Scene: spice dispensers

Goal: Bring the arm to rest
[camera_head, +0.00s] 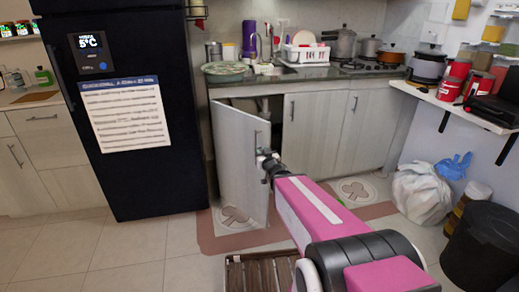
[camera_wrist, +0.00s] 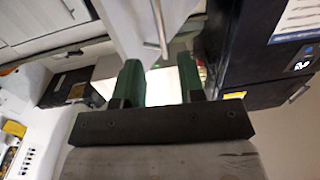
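My arm reaches forward from the lower right in the head view, and my gripper (camera_head: 268,160) is at its far end in front of the lower cabinets. In the wrist view my gripper (camera_wrist: 160,70) shows two green fingers set apart, with nothing held between them. A grey cabinet door (camera_head: 236,150) stands swung open near the gripper, and its handle (camera_head: 257,138) is close to the gripper's tip. The door also shows in the wrist view (camera_wrist: 128,25), ahead of the fingers. Whether the gripper touches the door I cannot tell.
A dark fridge (camera_head: 150,180) stands left of the open door. The counter (camera_head: 315,73) holds a dish rack and pots. A wall shelf (camera_head: 455,106), a white bag (camera_head: 420,193) and a black bin (camera_head: 484,250) are at right. Tiled floor (camera_head: 120,260) is clear at lower left.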

